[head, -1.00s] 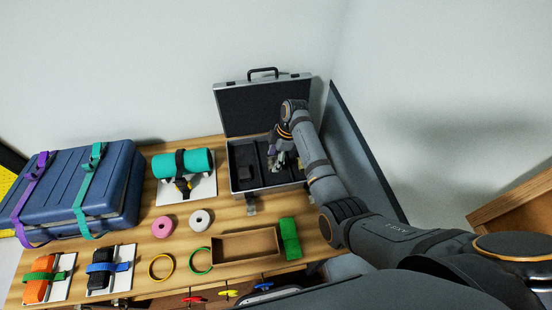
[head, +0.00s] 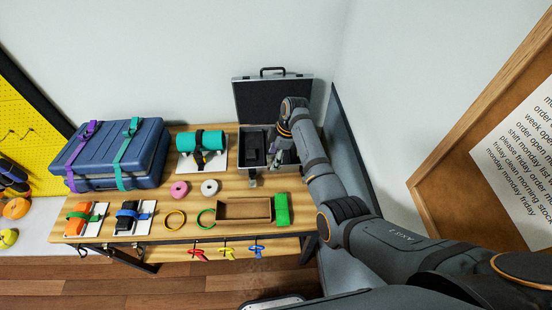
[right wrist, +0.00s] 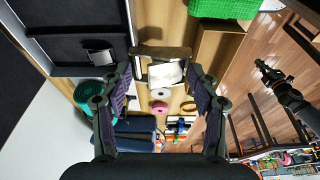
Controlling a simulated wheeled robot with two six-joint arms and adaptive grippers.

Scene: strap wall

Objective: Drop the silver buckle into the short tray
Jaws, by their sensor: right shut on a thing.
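My right gripper (head: 276,156) is over the right part of the open grey case in the head view. In the right wrist view its fingers (right wrist: 162,88) are shut on the silver buckle (right wrist: 160,51), a metal rectangular frame held at the fingertips. A white roll shows behind the frame. In the head view the buckle is too small to make out clearly. A short brown open tray (head: 243,220) lies at the bench's front edge, apart from the gripper and nearer to me. It partly shows in the right wrist view (right wrist: 218,45).
The case (head: 242,171) has its lid (head: 272,100) raised. A green block (head: 282,209) adjoins the tray's right end. Pink (head: 179,189) and white (head: 210,187) rolls, rings and a strapped blue case (head: 110,155) lie left. A grey panel (head: 345,150) borders the right side.

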